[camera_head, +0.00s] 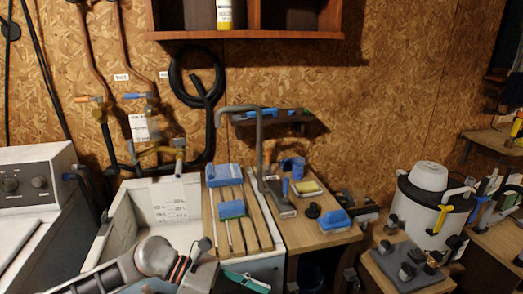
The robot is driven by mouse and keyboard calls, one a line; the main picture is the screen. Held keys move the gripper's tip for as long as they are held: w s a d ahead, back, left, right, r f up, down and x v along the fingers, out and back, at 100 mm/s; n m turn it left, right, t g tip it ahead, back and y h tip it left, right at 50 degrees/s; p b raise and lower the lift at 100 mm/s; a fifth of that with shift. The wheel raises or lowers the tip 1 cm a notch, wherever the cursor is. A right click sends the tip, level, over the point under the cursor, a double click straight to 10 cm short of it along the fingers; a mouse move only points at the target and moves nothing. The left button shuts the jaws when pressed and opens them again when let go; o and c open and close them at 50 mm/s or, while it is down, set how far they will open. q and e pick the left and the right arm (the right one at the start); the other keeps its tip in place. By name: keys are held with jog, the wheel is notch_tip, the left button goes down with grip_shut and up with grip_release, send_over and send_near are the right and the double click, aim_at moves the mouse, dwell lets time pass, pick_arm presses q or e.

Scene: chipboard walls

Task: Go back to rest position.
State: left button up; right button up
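My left arm comes in from the bottom left, low in front of the white sink. Its wrist and my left gripper (208,272) are at the bottom edge, partly cut off. A teal-green piece (246,282) shows at the gripper's end; I cannot tell whether it is held. The fingers are too unclear to tell open from shut. My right gripper is not clearly in view.
The white sink (109,242) has a slatted wooden rack (207,217) with blue brushes (223,175). A grey tap (259,150) stands beside a wooden counter (310,235) holding a blue-backed brush (334,222). A white canister (416,215) stands right. A wall shelf (245,35) hangs above.

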pick_arm(q)
jog(key=d+r+n+t+h, duration=0.3)
jog(key=d+n+t+h, duration=0.25)
jog(key=n, duration=0.75)
jog(key=s+a+f+n+t+y+b, duration=0.1)
jog(key=a+f+n+t+y, duration=0.45)
jog(key=a+f+n, duration=0.7)
jog(key=s+a+f+n+t+y+b, duration=0.15)
jog(key=a+f+n+t+y, duration=0.5)
jog(key=n, duration=1.15)
jog(key=s+a+f+n+g+y, duration=0.4)
jog(key=s+f+n, duration=0.3)
jog(key=s+f, duration=0.3)
notch_tip(320, 180, down, 2)
jog(key=shift+s+a+f+g, duration=0.1)
jog(key=shift+s+a+g, duration=0.3)
jog(key=shift+a+g, duration=0.35)
pick_arm(e)
jog(key=s+f+g, duration=0.1)
jog(key=s+f, duration=0.3)
jog(key=f, duration=0.4)
jog(key=shift+a+f, duration=0.15)
jog(key=shift+a, duration=0.25)
pick_arm(q)
jog(key=shift+o, duration=0.3)
pick_arm(e)
jog(key=shift+s, duration=0.1)
